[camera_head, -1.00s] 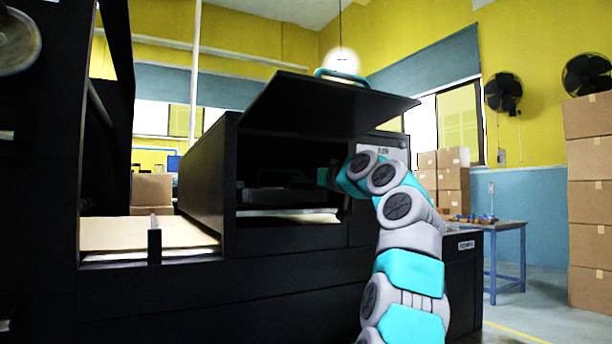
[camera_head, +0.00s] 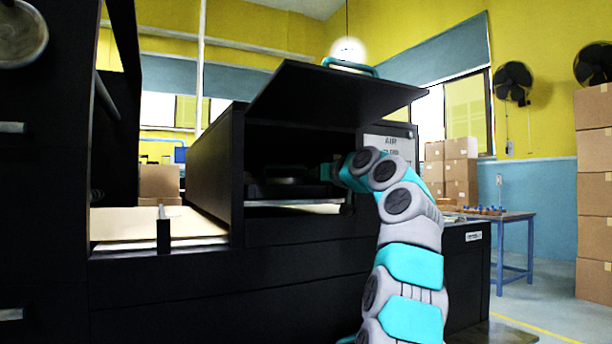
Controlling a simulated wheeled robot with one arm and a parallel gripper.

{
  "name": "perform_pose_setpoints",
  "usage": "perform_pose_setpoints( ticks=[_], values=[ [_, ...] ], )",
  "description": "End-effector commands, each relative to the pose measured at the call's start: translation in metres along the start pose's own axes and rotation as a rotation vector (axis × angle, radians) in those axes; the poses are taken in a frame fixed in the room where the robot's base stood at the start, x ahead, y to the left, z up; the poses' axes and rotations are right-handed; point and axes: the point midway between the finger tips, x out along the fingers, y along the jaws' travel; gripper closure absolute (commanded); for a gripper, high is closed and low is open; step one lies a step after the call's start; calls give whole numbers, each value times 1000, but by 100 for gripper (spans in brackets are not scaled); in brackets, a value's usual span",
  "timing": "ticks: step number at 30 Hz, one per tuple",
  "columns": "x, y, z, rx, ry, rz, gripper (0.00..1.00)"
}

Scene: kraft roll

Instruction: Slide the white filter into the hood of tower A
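A black machine housing (camera_head: 212,180) stands in the middle of the head view, its lid (camera_head: 335,95) with a teal handle (camera_head: 350,66) swung up. Its dark opening faces me, and a pale sheet or ledge (camera_head: 290,208) lies along the opening's bottom. My arm comes up from the lower right and bends left into the opening. My gripper (camera_head: 327,172) is a small dark shape at the opening's right side, beside a dark object (camera_head: 285,184) inside. Shadow hides the fingers and any grip. I cannot make out a white filter or a label for tower A.
A dark machine frame with a tray of brown paper (camera_head: 140,222) fills the left. A label reading AIR (camera_head: 389,145) is right of the opening. A blue-legged table (camera_head: 515,245) with small parts and stacked cartons (camera_head: 592,190) stand at the right. Floor shows at the lower right.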

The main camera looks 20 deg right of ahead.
Motion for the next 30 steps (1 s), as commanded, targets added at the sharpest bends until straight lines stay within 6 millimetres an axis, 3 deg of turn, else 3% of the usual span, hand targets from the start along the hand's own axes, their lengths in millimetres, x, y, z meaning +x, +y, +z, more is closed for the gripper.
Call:
perform_pose_setpoints(
  ticks=[4, 16, 30],
  values=[
    [0, 0, 0, 0, -1, 0, 48],
    [-7, 0, 2, 0, 0, 0, 48],
    [-73, 0, 1, -2, 3, 0, 48]
  ],
)
